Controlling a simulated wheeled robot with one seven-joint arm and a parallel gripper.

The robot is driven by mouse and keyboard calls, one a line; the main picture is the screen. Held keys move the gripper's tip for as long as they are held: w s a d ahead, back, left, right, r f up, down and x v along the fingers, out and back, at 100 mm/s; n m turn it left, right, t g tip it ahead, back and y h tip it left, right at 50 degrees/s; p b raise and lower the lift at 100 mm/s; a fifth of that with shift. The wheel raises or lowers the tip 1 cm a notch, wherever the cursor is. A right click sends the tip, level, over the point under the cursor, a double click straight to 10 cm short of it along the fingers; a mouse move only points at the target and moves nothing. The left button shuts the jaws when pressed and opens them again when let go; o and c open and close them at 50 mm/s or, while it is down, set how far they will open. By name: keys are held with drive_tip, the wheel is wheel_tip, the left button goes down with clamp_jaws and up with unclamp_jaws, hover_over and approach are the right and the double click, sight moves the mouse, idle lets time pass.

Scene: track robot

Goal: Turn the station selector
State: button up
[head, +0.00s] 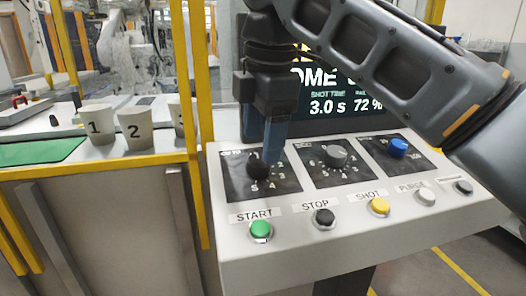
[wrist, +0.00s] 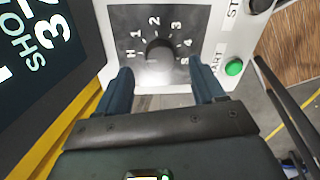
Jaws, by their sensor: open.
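The left dial's dark knob (head: 258,166) sits on a black plate (head: 237,186) on the sloped console, behind the START button. The plate's label is partly covered and I cannot read it fully. In the wrist view, the knob (wrist: 159,52) is round, ringed by H, numbers from 1 up and a last mark that is hard to read. My gripper (head: 270,156) points down over this dial, with blue fingers. In the wrist view, my gripper (wrist: 164,84) is open and empty, its fingertips apart below the knob in the picture. I cannot tell whether a finger touches the plate.
A grey knob (head: 335,157) and a blue knob (head: 398,148) stand to the right. Along the front are green START (head: 261,230), black STOP (head: 324,217), yellow SHOT (head: 379,206) and further buttons. A screen (head: 325,92) stands behind, a yellow post (head: 204,110) left, numbered cups (head: 134,129) beyond.

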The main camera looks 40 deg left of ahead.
sight(259, 160)
drive_tip(key=shift+w+a+f, duration=0.1)
drive_tip(key=shift+a+f, duration=0.1)
drive_tip(key=shift+f, duration=0.75)
drive_tip(key=shift+a+f, duration=0.15)
drive_tip(key=shift+f, duration=0.8)
drive_tip(key=shift+c, duration=0.4)
drive_tip(key=c, duration=1)
drive_tip(key=shift+r+p, duration=0.1)
drive_tip(key=shift+p, duration=0.25)
